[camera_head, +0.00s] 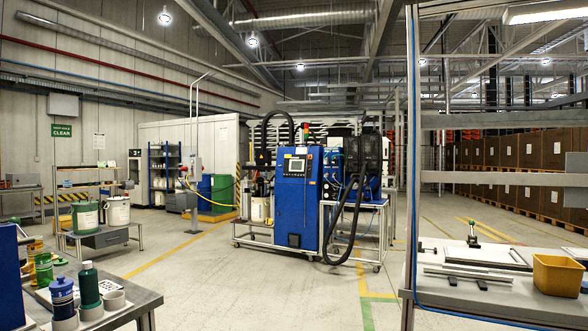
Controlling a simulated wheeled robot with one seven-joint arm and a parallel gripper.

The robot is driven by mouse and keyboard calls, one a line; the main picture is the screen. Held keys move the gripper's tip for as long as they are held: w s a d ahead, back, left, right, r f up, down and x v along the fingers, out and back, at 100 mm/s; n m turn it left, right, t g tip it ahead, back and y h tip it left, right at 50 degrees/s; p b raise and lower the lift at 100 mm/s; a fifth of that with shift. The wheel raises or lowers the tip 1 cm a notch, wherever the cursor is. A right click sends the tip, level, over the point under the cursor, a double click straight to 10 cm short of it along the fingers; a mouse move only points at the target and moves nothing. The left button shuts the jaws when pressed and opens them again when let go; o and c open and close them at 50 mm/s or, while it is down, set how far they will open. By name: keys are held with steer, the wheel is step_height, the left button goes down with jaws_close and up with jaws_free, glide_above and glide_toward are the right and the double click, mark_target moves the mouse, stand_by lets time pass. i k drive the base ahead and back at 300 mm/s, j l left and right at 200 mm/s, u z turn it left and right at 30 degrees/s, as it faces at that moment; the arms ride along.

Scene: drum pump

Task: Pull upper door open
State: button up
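A tall blue cabinet (290,212) stands near the middle of the room, several steps away across the floor. A small screen panel (297,167) sits on the upper part of its front. The front looks closed. I cannot tell at this size which part is the upper door or where its handle is. A signal lamp stands on top of the cabinet. My gripper and arm are not in view.
A wheeled frame with hoses (372,215) adjoins the cabinet on the right. A table with bottles (140,300) is at front left. A workbench with a yellow bin (556,276) is at front right. The floor (230,285) between them is clear.

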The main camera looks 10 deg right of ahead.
mark_target(292, 159)
steer(key=i+z, duration=0.2)
steer(key=z, duration=0.15)
steer(key=i, duration=5.95)
steer(key=i+u, duration=0.1)
steer(key=i, duration=0.85)
steer(key=i+l, duration=0.2)
steer(key=i, duration=0.75)
steer(key=i+u, duration=0.25)
steer(key=u, duration=0.2)
